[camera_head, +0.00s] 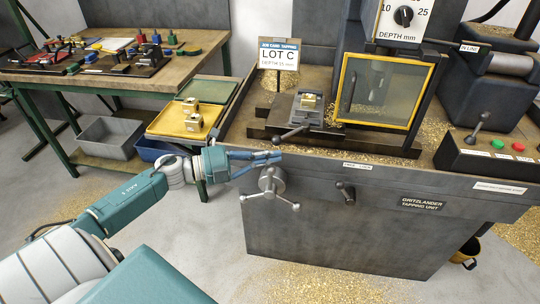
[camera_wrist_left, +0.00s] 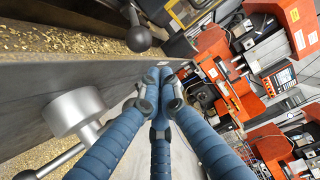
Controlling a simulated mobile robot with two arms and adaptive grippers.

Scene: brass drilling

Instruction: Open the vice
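The vice (camera_head: 308,113) is small and dark grey and stands on the tapping unit's bed, with a brass part (camera_head: 309,101) at its jaws. How firmly the jaws hold it is too small to tell. The vice's lever (camera_head: 292,132) ends in a dark ball at the bed's front edge, and a dark ball on a rod (camera_wrist_left: 138,39) shows in the left wrist view. My left gripper (camera_head: 279,157) is just below that ball, apart from it, its blue fingers pointing right. In the left wrist view its fingers (camera_wrist_left: 160,78) run together with nothing between them. My right gripper is not in view.
A three-spoke handwheel (camera_head: 268,184) sticks out of the unit's front just below my left fingers; its hub (camera_wrist_left: 75,110) is close in the left wrist view. A second knob (camera_head: 345,190) is to its right. A LOT C sign (camera_head: 279,57) and a yellow-framed guard (camera_head: 383,92) flank the vice.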

